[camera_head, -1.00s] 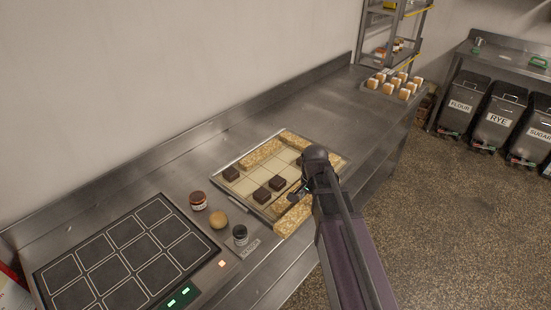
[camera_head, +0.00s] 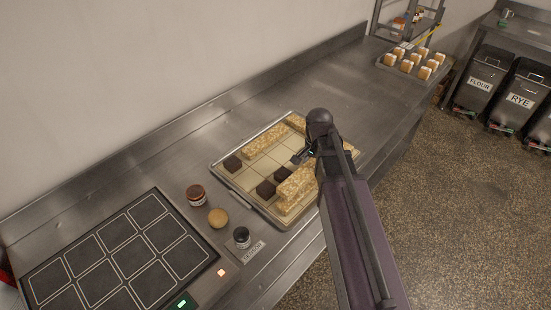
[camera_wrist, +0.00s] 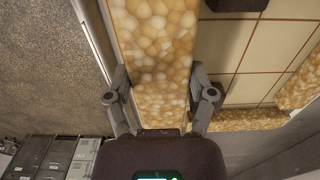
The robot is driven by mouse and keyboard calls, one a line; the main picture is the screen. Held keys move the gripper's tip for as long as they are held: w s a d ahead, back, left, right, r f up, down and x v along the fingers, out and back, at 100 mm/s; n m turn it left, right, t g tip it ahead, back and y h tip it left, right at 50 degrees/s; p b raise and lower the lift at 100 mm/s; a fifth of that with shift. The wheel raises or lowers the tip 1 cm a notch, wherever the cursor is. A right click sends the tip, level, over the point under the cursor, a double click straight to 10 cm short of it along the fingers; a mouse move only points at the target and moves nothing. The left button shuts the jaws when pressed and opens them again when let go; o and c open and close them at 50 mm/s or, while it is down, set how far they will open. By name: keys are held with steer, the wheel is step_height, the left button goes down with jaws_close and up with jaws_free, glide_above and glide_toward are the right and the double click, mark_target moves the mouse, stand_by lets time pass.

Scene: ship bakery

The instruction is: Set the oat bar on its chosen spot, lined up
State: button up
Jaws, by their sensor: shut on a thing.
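The oat bar (camera_head: 296,184) is a long pale block with a pebbled golden surface. My gripper (camera_wrist: 161,98) is shut on it, with one finger on each long side in the wrist view; the oat bar (camera_wrist: 153,45) runs up out of the picture there. In the head view my gripper (camera_head: 304,157) is over the right part of the gridded tray (camera_head: 236,189), partly hidden by my arm. The held bar lies along the tray's front side; whether it touches the tray is unclear. Other oat bars line the back edge (camera_head: 264,144) and far side (camera_head: 296,122).
Dark brown squares (camera_head: 265,188) sit on the tray near the held bar. Jars (camera_head: 196,195), a round tan item (camera_head: 217,217) and a dark grid panel (camera_head: 115,255) are to the left. A tray of small cakes (camera_head: 416,62) stands far right. The counter between is clear.

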steer(key=shift+w, duration=0.1)
steer(key=shift+w+a+f, duration=0.1)
steer(key=shift+w+a, duration=0.3)
steer(key=shift+a, duration=0.1)
steer(key=b, duration=0.1)
glide_above(274, 160)
steer(key=shift+s+d+f, duration=0.45)
steer(key=shift+f, duration=0.15)
steer(key=shift+w+a+f, duration=0.1)
steer(key=shift+w+a, duration=0.35)
step_height(274, 160, down, 4)
steer(key=b, duration=0.4)
steer(key=shift+r, duration=0.25)
steer(key=shift+f, duration=0.15)
steer(key=o, duration=1.3)
steer(key=shift+c, duration=0.2)
